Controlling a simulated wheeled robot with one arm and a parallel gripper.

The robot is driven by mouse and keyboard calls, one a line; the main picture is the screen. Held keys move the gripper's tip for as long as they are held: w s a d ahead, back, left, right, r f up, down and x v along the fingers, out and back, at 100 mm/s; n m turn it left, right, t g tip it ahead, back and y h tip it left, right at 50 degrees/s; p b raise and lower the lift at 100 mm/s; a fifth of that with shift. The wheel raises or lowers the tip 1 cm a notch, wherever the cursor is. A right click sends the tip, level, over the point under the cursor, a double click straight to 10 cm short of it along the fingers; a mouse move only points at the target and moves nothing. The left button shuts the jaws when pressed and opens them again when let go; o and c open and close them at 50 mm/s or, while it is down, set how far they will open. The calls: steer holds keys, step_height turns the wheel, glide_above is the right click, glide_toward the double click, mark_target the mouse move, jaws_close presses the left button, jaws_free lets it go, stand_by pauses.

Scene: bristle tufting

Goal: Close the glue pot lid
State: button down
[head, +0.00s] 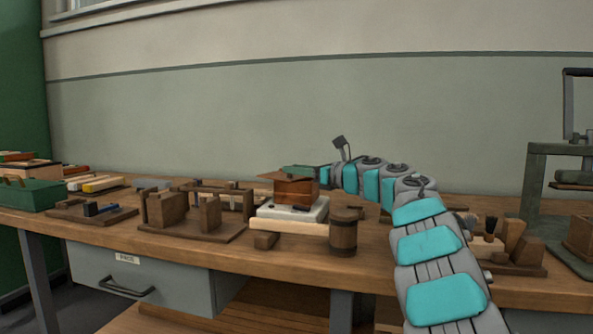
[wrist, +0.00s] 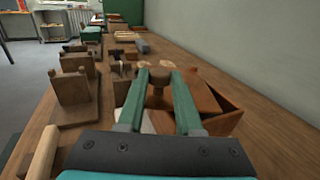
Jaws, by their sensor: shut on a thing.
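The glue pot (head: 297,191) is a reddish-brown box on a pale slab on the bench. Its flat lid (head: 277,176) shows at the box's top, slightly tilted. In the wrist view the pot (wrist: 228,118) is at the right, with an open gap beside the brown lid panel (wrist: 200,94). My gripper (head: 290,168) reaches in from the right over the pot. In the wrist view its green fingers (wrist: 157,72) are shut on a brown wooden knob (wrist: 158,82) of the lid. The fingers hide part of the lid and slab.
The pale slab (head: 262,212) bears the pot. A wooden rack (head: 190,235) stands left. The wall is behind.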

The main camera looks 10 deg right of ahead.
steer(key=shift+r, duration=0.2)
steer(key=c, duration=0.6)
jaws_free()
steer(key=shift+f, duration=0.15)
steer(key=b+v, duration=0.1)
steer(key=v, duration=0.6)
steer(key=shift+s+d, duration=0.25)
steer(key=shift+s, duration=0.05)
